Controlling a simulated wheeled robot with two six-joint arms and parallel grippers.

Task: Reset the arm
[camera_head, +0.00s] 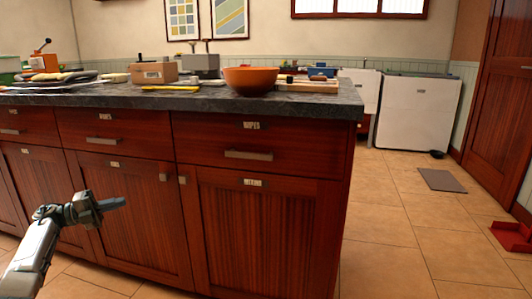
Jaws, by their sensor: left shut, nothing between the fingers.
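My left gripper (112,204) shows at the lower left, on an arm that comes in from the bottom left corner. Its fingers are shut with nothing between them and point to the right. It is in front of the lower doors of a reddish wooden cabinet island (262,235), apart from any handle as far as I can tell. My right gripper and right arm are not in view.
The island's dark stone countertop (200,101) carries an orange bowl (250,80), a cardboard-coloured box (154,73) and several other items. A white cabinet (413,110) stands at the back right. A grey mat (442,180) and a red tray (510,236) lie on open tiled floor at the right.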

